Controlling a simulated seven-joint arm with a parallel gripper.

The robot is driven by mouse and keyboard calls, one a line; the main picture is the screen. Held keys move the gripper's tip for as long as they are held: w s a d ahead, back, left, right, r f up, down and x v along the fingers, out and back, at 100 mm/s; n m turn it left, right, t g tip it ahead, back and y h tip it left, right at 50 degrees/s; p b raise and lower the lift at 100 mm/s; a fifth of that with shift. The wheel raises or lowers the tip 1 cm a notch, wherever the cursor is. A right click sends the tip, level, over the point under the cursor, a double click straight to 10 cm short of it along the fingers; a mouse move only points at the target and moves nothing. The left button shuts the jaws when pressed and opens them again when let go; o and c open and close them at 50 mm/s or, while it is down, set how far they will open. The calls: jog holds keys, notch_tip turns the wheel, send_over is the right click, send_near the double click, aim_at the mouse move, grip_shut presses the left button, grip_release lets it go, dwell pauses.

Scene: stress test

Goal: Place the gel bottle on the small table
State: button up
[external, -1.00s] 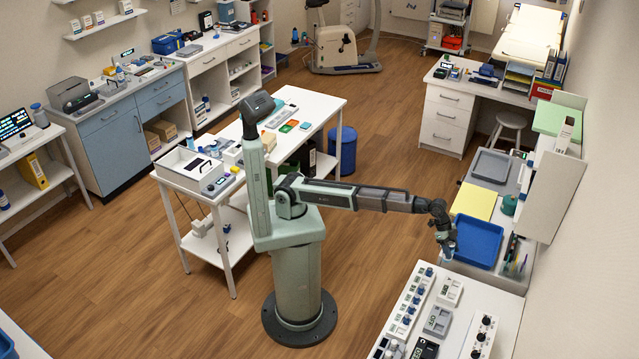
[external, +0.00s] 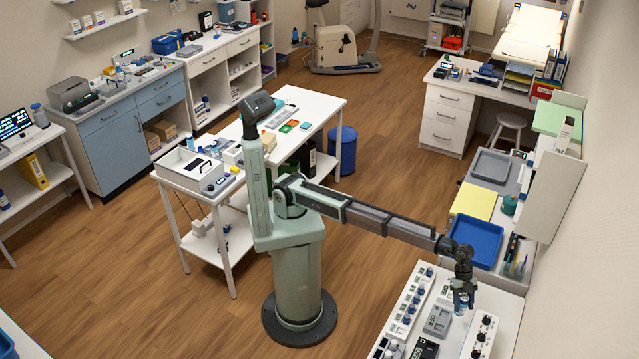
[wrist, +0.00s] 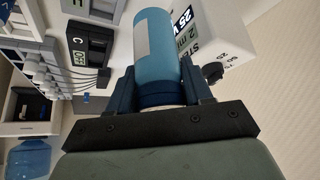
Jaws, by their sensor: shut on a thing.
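My gripper (external: 463,292) is shut on the gel bottle (wrist: 155,40), a blue cylinder with a pale label patch. In the wrist view my gripper (wrist: 163,88) has one dark finger on each side of the bottle. In the external view the bottle is a small blue shape (external: 460,306), mostly hidden by the fingers. It is over the white table with devices (external: 514,318) at the lower right; whether it touches anything there I cannot tell. A white table with a lower shelf (external: 238,240) stands left of my base. Which table is the small one is unclear.
White and grey device boxes (external: 437,320) and a white box with black knobs (external: 484,335) crowd the table below my gripper. A blue tray (external: 476,240) lies on the counter just behind. A wall panel (external: 560,195) rises at the right.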

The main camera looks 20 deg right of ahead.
jog(key=shift+s+a+r+m+y, duration=0.15)
jog(key=shift+m+y, duration=0.15)
jog(key=shift+m, duration=0.3)
jog(key=shift+s+m+y, duration=0.15)
jog(key=shift+m+y, duration=0.15)
jog(key=shift+m, duration=0.3)
jog(key=shift+f+m, duration=0.2)
jog(key=shift+m, duration=0.1)
send_over(454, 329)
jog(key=shift+a+f, duration=0.1)
jog(key=shift+f, duration=4.7)
jog(key=shift+f, duration=0.15)
jog(key=o, duration=0.9)
